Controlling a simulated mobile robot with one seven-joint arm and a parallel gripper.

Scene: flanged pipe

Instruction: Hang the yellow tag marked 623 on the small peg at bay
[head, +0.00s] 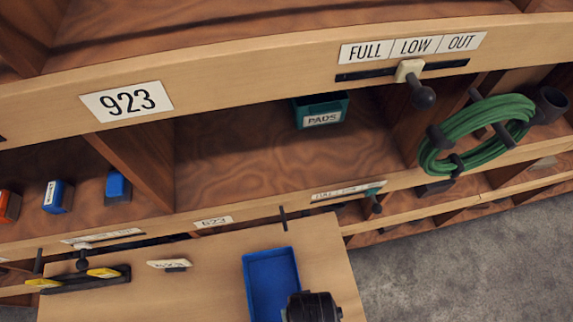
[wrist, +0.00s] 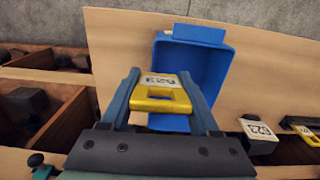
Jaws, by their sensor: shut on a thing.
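In the wrist view, my gripper (wrist: 160,75) is shut on a yellow tag (wrist: 159,104), with a finger on either side. The tag's white label is upside down in this view and appears to read 623. Behind it is a blue tray (wrist: 190,36); I cannot tell how high the tag is above it. In the head view, a dark part of my arm covers the tray's lower right corner, and the held tag is hidden. A small dark peg (head: 283,217) stands at the shelf edge, right of a small label reading 623 (head: 213,222).
The blue tray (head: 272,280) lies on a wooden board (head: 205,290). Left of it are a white number card (head: 168,264) and a dark rack (head: 80,282) with yellow tags. Above are the 923 label (head: 127,101), a PADS bin (head: 321,111) and a green hose coil (head: 478,135).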

